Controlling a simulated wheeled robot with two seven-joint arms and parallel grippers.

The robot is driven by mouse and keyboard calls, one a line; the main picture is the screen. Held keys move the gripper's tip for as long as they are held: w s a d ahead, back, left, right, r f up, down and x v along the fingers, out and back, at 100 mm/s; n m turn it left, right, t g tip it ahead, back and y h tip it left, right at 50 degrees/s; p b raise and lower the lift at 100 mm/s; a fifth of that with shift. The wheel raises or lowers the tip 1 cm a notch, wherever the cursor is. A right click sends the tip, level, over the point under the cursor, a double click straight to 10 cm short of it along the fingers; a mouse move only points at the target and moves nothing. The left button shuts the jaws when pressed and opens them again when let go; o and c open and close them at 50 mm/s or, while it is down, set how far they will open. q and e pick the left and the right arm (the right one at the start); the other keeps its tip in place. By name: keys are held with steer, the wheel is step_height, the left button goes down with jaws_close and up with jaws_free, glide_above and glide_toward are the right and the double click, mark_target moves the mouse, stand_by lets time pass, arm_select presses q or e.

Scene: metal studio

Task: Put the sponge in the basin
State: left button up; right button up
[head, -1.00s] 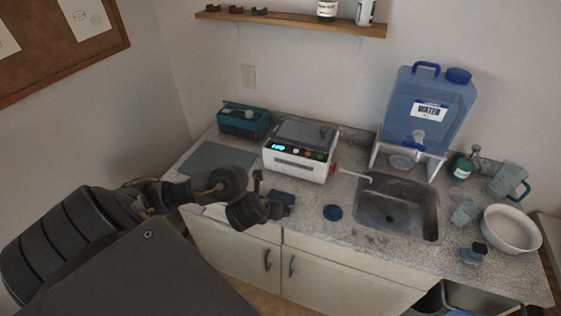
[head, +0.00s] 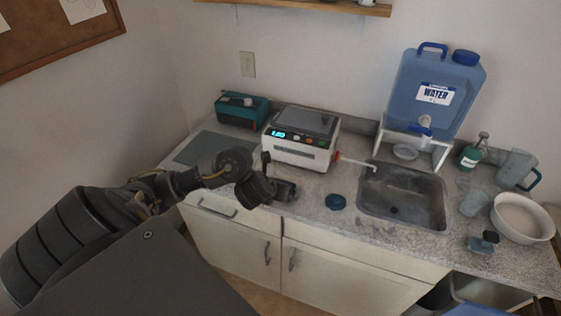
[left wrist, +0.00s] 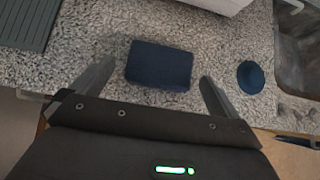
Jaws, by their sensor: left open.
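The sponge is a dark blue rectangular block (left wrist: 158,66) lying on the speckled counter in the left wrist view. In the head view it is mostly hidden by my left gripper (head: 277,177). My left gripper is open. In the left wrist view its fingers (left wrist: 158,78) appear on either side of the sponge, with gaps; I cannot tell their height above the counter. The likely basin is a white round bowl (head: 522,218) at the counter's right end, apart from my gripper. My right gripper is not in view.
A dark blue round disc (head: 336,201) lies right of the sponge. A metal sink (head: 403,195) lies between it and the white bowl. A white machine (head: 301,137) stands behind the sponge. A cup (head: 474,203) and blue-grey brush (head: 483,243) sit near the bowl.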

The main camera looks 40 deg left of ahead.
arm_select(q)
steer(key=b+x, duration=0.3)
steer(key=x, duration=0.1)
steer(key=shift+w+f, duration=0.2)
steer(key=shift+r, duration=0.15)
steer(key=c, duration=0.9)
